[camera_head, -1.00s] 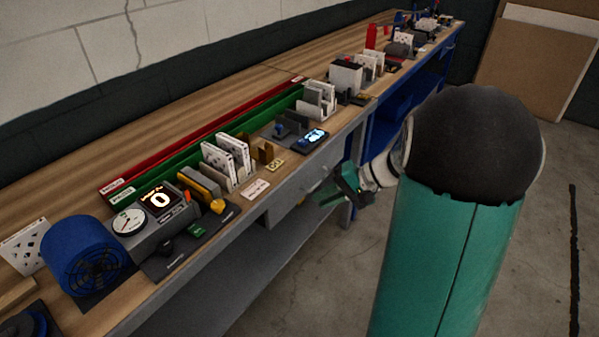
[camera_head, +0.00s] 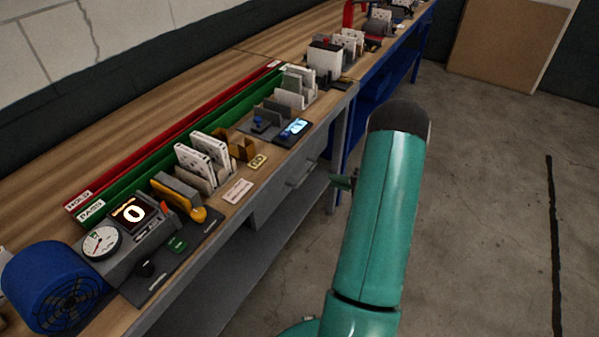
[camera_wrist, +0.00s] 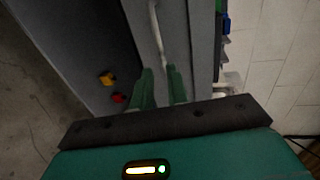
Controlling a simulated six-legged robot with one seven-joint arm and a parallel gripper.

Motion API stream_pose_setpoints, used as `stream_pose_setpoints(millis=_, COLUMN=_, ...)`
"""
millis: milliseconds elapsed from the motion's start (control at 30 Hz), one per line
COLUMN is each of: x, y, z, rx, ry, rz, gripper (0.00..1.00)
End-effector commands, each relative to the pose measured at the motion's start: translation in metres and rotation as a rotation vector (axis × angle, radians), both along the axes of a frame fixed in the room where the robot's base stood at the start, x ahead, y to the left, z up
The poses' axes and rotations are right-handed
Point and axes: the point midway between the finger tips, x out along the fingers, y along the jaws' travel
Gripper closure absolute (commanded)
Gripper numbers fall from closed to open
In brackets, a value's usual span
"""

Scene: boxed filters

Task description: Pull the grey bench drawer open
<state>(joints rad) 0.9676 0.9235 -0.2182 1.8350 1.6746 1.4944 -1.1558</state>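The grey drawer (camera_head: 285,195) sits under the wooden bench top and looks shut. Its bar handle (camera_head: 302,173) is on the front face. The pale handle bar (camera_wrist: 157,30) runs lengthwise ahead of the fingertips, in line with the gap. Whether it reaches between the fingers is unclear.
The bench top (camera_head: 140,100) carries filter racks (camera_head: 203,165), a gauge unit (camera_head: 115,235) and a blue fan (camera_head: 55,285). A lower grey shelf (camera_head: 215,280) lies under the drawer. A blue bench frame (camera_head: 385,105) stands beyond. The floor (camera_head: 480,200) at right is clear.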

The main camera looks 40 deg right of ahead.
Motion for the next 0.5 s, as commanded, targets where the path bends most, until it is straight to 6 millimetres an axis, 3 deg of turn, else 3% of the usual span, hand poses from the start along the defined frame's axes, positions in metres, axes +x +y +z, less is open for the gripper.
stream_pose_setpoints(millis=500, x=0.088, y=0.031, z=-0.020, rx=0.000, ry=0.003, rz=0.001, gripper=0.84)
